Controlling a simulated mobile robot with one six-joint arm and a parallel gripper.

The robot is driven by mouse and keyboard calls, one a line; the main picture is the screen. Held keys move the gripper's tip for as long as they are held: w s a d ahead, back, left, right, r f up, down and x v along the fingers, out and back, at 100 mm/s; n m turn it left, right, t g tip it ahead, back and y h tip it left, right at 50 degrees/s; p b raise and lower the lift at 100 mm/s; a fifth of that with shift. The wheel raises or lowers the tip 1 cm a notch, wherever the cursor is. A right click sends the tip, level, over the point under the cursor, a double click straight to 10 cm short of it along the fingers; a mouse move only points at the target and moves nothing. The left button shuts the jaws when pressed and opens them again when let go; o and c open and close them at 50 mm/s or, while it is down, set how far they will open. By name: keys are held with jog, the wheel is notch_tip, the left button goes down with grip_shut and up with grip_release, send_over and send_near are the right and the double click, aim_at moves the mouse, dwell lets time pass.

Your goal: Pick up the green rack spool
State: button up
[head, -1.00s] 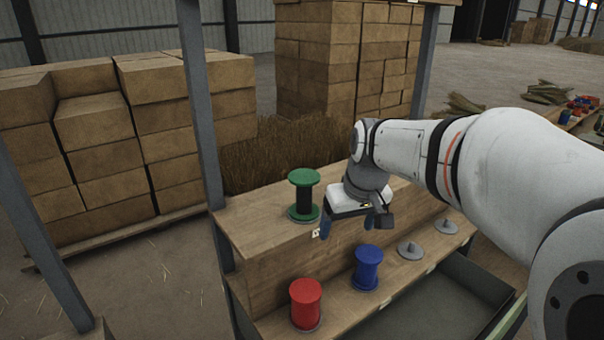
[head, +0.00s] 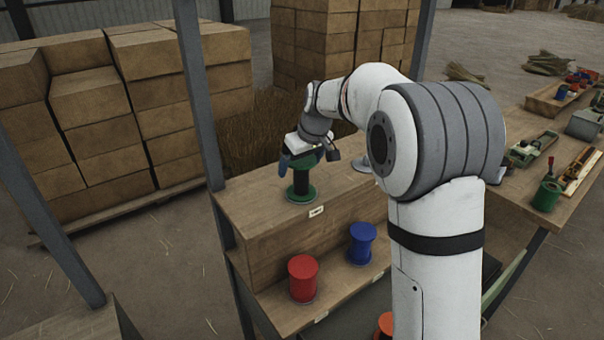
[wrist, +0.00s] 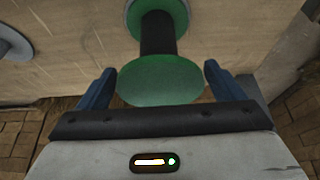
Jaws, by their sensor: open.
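The green rack spool (head: 301,188) stands upright on the upper wooden shelf, with green flanges and a dark core. My gripper (head: 305,164) is at its top flange, with the blue fingers on either side. In the wrist view the green spool (wrist: 160,78) lies between the two open fingers of my gripper (wrist: 157,85). Small gaps show between the fingers and the flange. The gripper hides part of the spool's top in the head view.
A red spool (head: 303,279) and a blue spool (head: 361,244) stand on the lower shelf. A grey post (head: 198,100) rises at the rack's left. Stacked boxes (head: 130,100) stand behind.

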jog(key=shift+x, duration=0.85)
jog(key=shift+c, duration=0.2)
jog(key=shift+r, duration=0.1)
jog(key=c, duration=1.2)
